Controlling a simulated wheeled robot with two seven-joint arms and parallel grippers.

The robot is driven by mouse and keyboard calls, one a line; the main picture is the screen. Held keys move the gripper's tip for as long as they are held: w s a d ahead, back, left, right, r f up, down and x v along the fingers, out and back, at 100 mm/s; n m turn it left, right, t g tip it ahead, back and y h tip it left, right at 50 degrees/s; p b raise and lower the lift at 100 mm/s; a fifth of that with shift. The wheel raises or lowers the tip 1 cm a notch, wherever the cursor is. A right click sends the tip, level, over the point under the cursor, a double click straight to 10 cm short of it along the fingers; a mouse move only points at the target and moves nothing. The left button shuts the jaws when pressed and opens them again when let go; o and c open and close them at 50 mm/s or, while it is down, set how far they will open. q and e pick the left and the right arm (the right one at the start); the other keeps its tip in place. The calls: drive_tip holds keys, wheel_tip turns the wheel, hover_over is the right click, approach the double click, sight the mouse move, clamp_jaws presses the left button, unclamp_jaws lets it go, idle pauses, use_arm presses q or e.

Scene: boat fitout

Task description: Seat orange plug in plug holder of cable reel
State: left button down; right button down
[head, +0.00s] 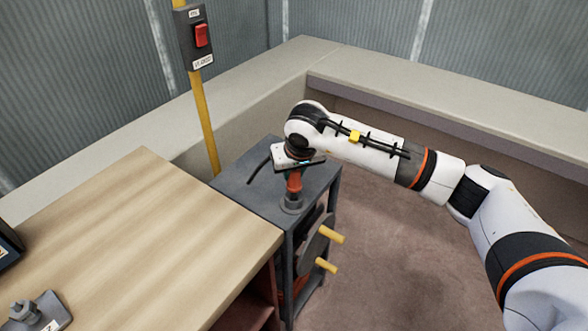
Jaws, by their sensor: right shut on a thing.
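The cable reel (321,245) sits in a dark grey frame with a flat top (238,182), and yellow handles stick out of its side. A round grey plug holder (292,203) stands on the frame's top near its front right corner. My right gripper (294,174) points down over the holder and is shut on the orange plug (294,185). The plug is upright, and its lower end meets or enters the holder. I cannot tell how deep it sits. The fingers are mostly hidden by the gripper's body. My left gripper is not in view.
A wooden-topped bench (150,235) stands left of the reel frame, with a grey fitting (38,312) at its near left. A yellow post (205,125) with a red switch (201,36) rises behind. A pale ledge (440,90) runs along the walls. Open floor lies right.

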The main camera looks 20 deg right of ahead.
sight(294, 179)
drive_tip(key=shift+f+b, duration=1.35)
drive_tip(key=shift+f, duration=0.15)
drive_tip(key=c, duration=1.1)
unclamp_jaws()
drive_tip(key=shift+r, duration=0.1)
drive_tip(key=v, duration=1.2)
drive_tip(key=shift+b, duration=0.35)
